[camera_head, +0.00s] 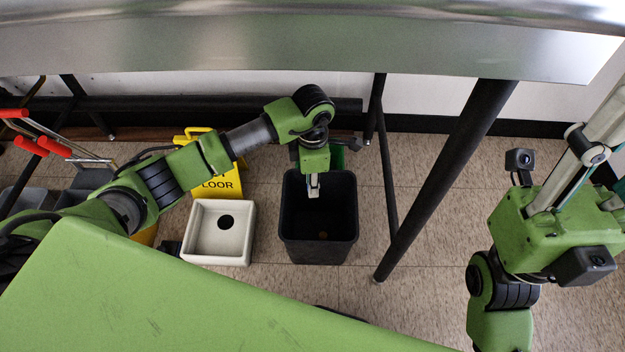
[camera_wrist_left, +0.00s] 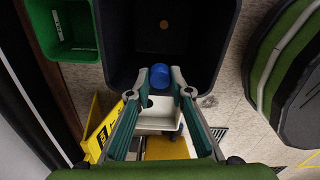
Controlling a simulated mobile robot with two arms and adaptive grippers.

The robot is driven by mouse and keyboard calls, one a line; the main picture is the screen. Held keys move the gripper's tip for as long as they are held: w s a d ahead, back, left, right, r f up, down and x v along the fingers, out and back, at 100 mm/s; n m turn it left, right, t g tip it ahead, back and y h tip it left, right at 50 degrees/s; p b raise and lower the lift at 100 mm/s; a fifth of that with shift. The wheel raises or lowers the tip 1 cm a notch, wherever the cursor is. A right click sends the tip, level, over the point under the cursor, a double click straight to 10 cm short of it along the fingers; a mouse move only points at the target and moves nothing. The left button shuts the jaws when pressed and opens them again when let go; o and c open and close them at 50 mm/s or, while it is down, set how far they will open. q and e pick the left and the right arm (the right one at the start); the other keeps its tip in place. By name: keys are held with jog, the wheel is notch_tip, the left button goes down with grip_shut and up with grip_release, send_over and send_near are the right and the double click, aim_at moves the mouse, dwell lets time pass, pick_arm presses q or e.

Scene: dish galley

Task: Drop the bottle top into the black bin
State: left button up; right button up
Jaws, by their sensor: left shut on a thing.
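The bottle top is a blue round cap (camera_wrist_left: 160,73), seen in the left wrist view between the fingertips. My left gripper (camera_head: 314,190) points down over the opening of the black bin (camera_head: 319,252) and is shut on the cap. In the left wrist view the gripper (camera_wrist_left: 160,84) has the bin (camera_wrist_left: 125,45) beneath and beyond it. The cap is too hidden to make out in the head view. My right gripper (camera_head: 597,150) is raised at the right edge, partly cut off, and its opening does not show clearly.
A white square bin (camera_head: 218,257) with a dark hole stands left of the black bin. Behind are a yellow floor sign (camera_head: 222,182) and a green bin (camera_wrist_left: 62,51). A dark table leg (camera_head: 445,180) slants down at right. A small brown disc (camera_head: 323,235) lies in the black bin.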

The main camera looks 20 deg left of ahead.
pick_arm(q)
jog(key=shift+f+b, duration=0.3)
jog(key=shift+f, duration=0.35)
jog(key=o, duration=0.7)
jog(key=shift+o, duration=0.2)
jog(key=shift+r, duration=0.1)
notch_tip(320, 180, up, 12)
